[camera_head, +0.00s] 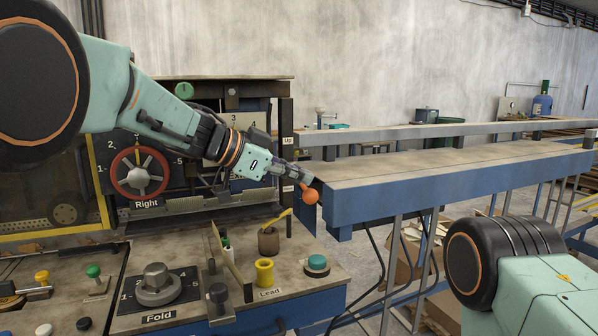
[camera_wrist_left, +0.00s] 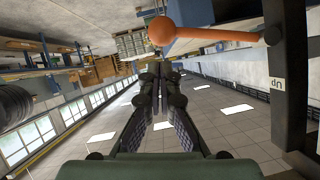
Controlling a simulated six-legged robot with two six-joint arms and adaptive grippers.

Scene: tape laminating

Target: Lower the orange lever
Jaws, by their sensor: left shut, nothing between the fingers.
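The orange lever ends in a round orange ball (camera_head: 310,196) at the right edge of the machine, below the "Up" label. In the left wrist view the orange lever (camera_wrist_left: 215,35) runs sideways from its ball to a pivot on a dark post. My left gripper (camera_head: 303,179) is shut and empty, with its tips close to the ball in the head view. In the left wrist view its fingers (camera_wrist_left: 160,72) are together just below the ball. I cannot tell whether they touch it. The gripper hides part of the lever in the head view. My right gripper is out of view.
A dark post (camera_head: 287,120) stands beside the lever. A long bench (camera_head: 450,170) lies close on the right. Below are a yellow spool (camera_head: 264,271), a brown pot (camera_head: 268,241) and a green-topped button (camera_head: 317,263). A red handwheel (camera_head: 140,172) is on the left.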

